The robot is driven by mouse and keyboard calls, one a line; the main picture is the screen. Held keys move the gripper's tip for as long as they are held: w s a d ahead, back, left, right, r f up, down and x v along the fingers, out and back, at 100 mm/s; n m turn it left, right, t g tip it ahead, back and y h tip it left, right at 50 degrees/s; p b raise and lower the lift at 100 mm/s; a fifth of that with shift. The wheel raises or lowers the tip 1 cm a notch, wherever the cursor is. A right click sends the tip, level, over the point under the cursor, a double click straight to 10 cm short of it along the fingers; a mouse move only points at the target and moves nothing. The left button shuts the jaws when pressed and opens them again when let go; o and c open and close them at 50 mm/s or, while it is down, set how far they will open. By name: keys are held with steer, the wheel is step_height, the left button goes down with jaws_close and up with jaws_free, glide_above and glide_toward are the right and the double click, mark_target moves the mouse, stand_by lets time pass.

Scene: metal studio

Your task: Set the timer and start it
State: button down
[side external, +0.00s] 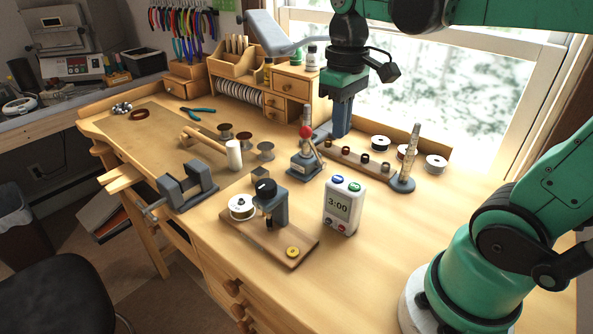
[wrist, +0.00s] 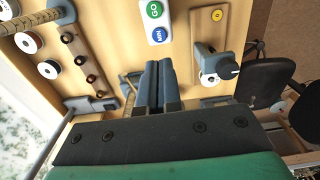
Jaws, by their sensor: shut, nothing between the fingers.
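The timer (side external: 342,222) is a white upright box on the bench, with a screen reading 3:00. A blue button (side external: 338,179) and a green button (side external: 354,186) sit on its top; two small buttons are low on its front. In the wrist view the green button (wrist: 155,9) reads GO and the blue button (wrist: 160,34) appears to read MIN. My gripper (side external: 341,132) is shut and empty, pointing down, above and behind the timer and apart from it. In the wrist view its fingertips (wrist: 158,64) show just below the timer's top.
A wooden board with a grey press (side external: 272,206) stands left of the timer. A small grey stand with a red knob (side external: 305,160), a rack of spools (side external: 358,163) and a tall ring cone (side external: 405,160) stand behind. Bench right of the timer is clear.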

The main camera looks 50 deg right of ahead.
step_height(320, 180, up, 6)
glide_above(338, 178)
steer(key=shift+s+r, duration=0.1)
step_height(338, 178, down, 14)
steer(key=shift+f, duration=0.1)
stand_by(0.8)
steer(key=shift+f, duration=0.75)
step_height(338, 178, up, 9)
steer(key=shift+w, duration=0.25)
stand_by(0.5)
